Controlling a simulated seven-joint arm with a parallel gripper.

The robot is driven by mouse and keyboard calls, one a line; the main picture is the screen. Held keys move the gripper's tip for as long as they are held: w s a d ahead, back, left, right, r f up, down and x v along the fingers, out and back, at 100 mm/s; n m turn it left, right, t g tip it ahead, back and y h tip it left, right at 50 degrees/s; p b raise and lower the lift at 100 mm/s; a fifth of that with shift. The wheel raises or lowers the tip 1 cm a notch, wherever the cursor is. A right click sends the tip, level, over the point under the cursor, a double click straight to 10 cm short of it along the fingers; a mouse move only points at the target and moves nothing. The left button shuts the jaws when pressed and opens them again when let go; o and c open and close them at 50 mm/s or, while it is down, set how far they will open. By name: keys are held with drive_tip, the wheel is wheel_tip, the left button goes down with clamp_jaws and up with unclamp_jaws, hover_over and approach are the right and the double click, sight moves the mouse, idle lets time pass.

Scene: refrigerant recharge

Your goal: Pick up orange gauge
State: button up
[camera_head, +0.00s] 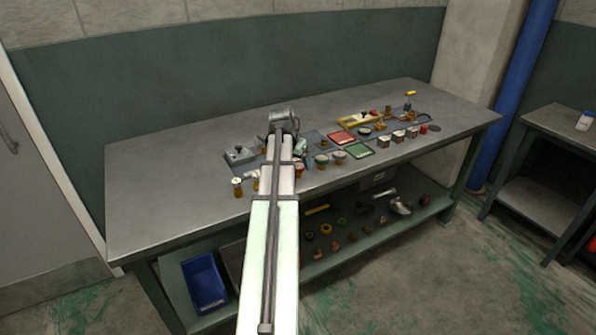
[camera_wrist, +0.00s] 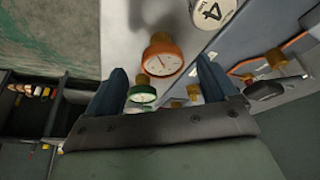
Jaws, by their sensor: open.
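The orange gauge (camera_wrist: 162,57), with an orange rim and a white dial, is in the upper middle of the wrist view. My gripper (camera_wrist: 161,67) is open, with its two dark blue fingers to the left and right of the gauge in the picture. I see no contact between the fingers and the gauge, and cannot tell the height gap. In the head view my gripper (camera_head: 284,117) is above the left-middle of the workbench. There my arm covers part of the bench, and I cannot make out the orange gauge.
A green gauge (camera_wrist: 142,94) lies close by the left finger. A white disc marked 4 (camera_wrist: 212,11) is near the top. The workbench (camera_head: 160,190) has free room at left; several small items crowd its middle and right. A blue bin (camera_head: 205,282) sits on the lower shelf.

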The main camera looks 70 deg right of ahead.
sight(297, 166)
drive_tip(key=shift+x, duration=2.6)
drive_tip(key=shift+w, duration=0.15)
drive_tip(key=shift+c, duration=0.2)
drive_tip(key=c, duration=1)
drive_tip(key=shift+r, duration=0.1)
